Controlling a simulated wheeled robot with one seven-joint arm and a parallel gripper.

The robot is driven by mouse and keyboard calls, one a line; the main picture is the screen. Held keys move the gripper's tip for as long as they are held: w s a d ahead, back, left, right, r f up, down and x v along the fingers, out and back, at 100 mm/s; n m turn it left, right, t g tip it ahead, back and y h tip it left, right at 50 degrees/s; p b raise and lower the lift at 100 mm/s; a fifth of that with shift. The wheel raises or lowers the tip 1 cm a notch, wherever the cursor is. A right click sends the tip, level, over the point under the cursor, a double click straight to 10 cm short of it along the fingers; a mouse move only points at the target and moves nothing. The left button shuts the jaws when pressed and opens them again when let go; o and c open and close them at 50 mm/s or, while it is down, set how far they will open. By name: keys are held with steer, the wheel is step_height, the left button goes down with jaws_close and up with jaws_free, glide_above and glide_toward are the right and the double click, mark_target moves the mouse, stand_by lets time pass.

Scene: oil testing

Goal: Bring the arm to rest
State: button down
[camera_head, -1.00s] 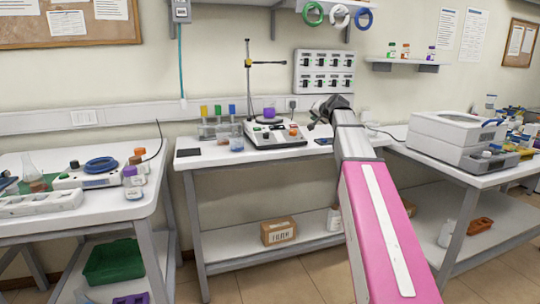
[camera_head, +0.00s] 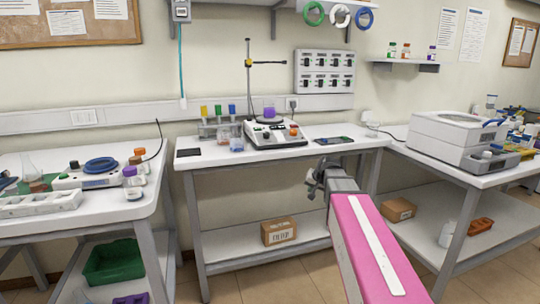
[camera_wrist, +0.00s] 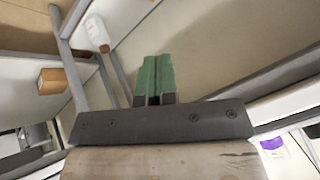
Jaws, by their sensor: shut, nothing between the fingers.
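My pink arm reaches in from the lower right of the head view. My gripper (camera_head: 314,180) is now in front of the middle bench, a little below the level of its top. In the wrist view, the green fingers of my gripper (camera_wrist: 154,75) lie side by side, shut with nothing between them. The gripper is apart from the bench and touches nothing that I can see.
The middle bench (camera_head: 215,165) carries a stirrer (camera_head: 272,133) with a purple-filled beaker (camera_head: 269,108), a stand and several tubes. A cardboard box (camera_head: 278,231) sits on its lower shelf. A white bench (camera_head: 75,220) stands left. A machine (camera_head: 455,135) stands right.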

steer(key=s+d+f+n+g+h, duration=0.1)
steer(key=s+f+g, duration=0.5)
steer(key=s+f, duration=1.5)
steer(key=s+n+h, duration=0.1)
steer(key=s+h, duration=0.1)
steer(key=shift+s, duration=0.4)
